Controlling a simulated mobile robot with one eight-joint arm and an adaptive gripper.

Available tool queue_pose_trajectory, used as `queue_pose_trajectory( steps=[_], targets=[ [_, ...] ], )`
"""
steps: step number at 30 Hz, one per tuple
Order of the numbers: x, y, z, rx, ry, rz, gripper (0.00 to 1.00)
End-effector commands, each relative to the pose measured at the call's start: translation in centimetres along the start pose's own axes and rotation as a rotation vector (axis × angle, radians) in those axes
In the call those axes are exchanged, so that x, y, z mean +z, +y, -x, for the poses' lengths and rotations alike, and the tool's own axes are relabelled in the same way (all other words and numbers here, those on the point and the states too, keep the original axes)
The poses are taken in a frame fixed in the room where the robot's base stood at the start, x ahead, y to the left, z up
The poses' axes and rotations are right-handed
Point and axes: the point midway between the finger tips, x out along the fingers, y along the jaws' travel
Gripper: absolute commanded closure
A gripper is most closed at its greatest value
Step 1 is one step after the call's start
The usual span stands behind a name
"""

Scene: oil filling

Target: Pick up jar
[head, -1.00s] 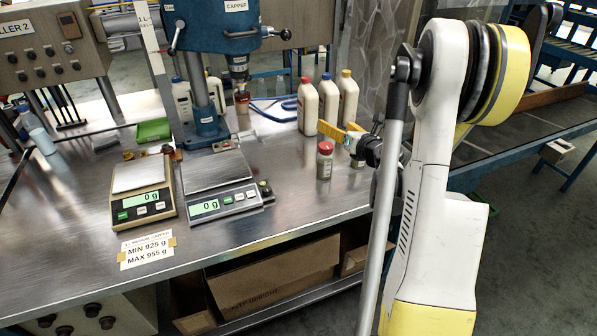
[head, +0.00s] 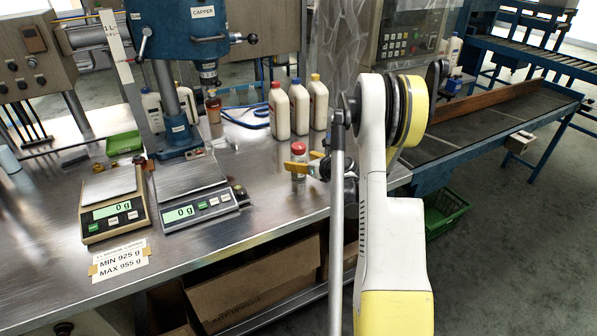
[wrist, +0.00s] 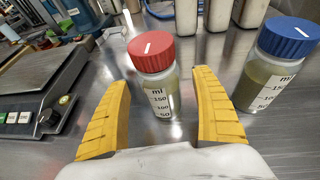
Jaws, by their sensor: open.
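A small clear jar with a red lid (head: 299,166) stands upright on the metal bench. In the wrist view the red-lidded jar (wrist: 158,92) stands between the two yellow fingers, with a visible gap on each side. My gripper (wrist: 160,85) is open, one finger to the left of the jar and one to the right. It also shows in the head view at jar level (head: 305,164). A second jar with a blue lid (wrist: 268,68) stands just right of the right finger; my gripper and arm seem to hide it in the head view.
Two scales (head: 115,205) (head: 195,205) stand on the bench to the left. Several white bottles (head: 299,108) stand behind the jars. A blue capper (head: 170,80) rises behind the scales. The bench front is clear.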

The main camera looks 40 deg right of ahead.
Motion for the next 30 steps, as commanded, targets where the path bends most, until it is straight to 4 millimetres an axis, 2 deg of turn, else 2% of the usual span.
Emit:
queue_pose_trajectory(
  steps=[1,3,9,10,15,16,25,30],
  targets=[
    [-0.2,0.1,-0.9,0.002,0.0,0.0,0.24],
    [-0.1,0.0,-1.6,0.001,0.0,-0.001,0.24],
    [0.1,0.0,-1.6,0.0,-0.001,-0.002,0.24],
    [0.1,0.0,-1.6,0.0,-0.001,-0.002,0.29],
    [0.1,0.0,-1.6,0.0,-0.001,-0.002,0.81],
    [0.1,0.0,-1.6,0.0,-0.001,-0.002,0.86],
    [0.2,0.0,-1.5,0.0,-0.001,-0.002,0.86],
    [1.6,0.0,-1.0,0.0,-0.001,-0.002,0.86]
  ],
)
